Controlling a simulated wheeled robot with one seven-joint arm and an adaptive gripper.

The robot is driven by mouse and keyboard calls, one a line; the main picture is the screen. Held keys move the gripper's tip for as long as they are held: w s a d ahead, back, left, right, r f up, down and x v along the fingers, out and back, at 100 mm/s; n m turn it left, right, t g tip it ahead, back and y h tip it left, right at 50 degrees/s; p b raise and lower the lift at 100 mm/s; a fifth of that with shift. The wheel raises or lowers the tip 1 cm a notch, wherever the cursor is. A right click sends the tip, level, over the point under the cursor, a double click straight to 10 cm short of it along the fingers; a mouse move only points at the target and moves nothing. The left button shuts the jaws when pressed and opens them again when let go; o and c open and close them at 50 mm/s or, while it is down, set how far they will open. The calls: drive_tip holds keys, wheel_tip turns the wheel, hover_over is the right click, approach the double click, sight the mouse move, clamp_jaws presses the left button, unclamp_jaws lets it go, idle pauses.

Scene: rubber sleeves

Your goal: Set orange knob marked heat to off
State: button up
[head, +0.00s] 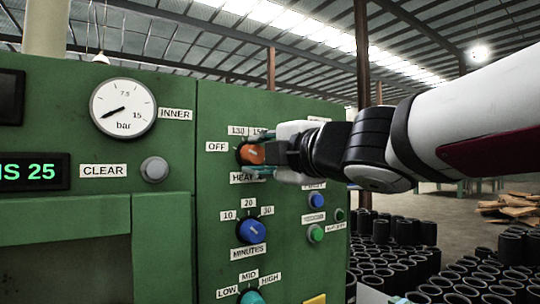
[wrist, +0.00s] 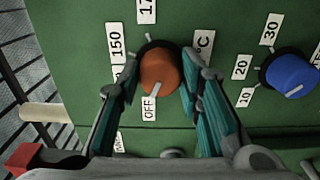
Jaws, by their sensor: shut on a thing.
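The orange knob (head: 250,154) sits on the green panel, with an OFF label (head: 217,147) to its left, number labels above and a partly covered HEAT label (head: 246,178) below. In the wrist view the orange knob (wrist: 160,72) is between my teal fingers, and its white line points down toward the OFF label (wrist: 149,108). My gripper (head: 266,153) reaches in from the right and is shut on the knob, one finger on either side; the fingers also show in the wrist view (wrist: 159,64). The knob's right side is hidden in the head view.
The blue MINUTES knob (head: 251,231) is just below, and a teal knob (head: 251,297) is lower. Blue (head: 316,200) and green (head: 315,233) buttons lie below my gripper. Several black sleeves (head: 400,270) stand at the lower right. A gauge (head: 122,107) is at the upper left.

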drive_tip(key=o, duration=1.2)
drive_tip(key=shift+c, duration=0.2)
drive_tip(key=v, duration=1.2)
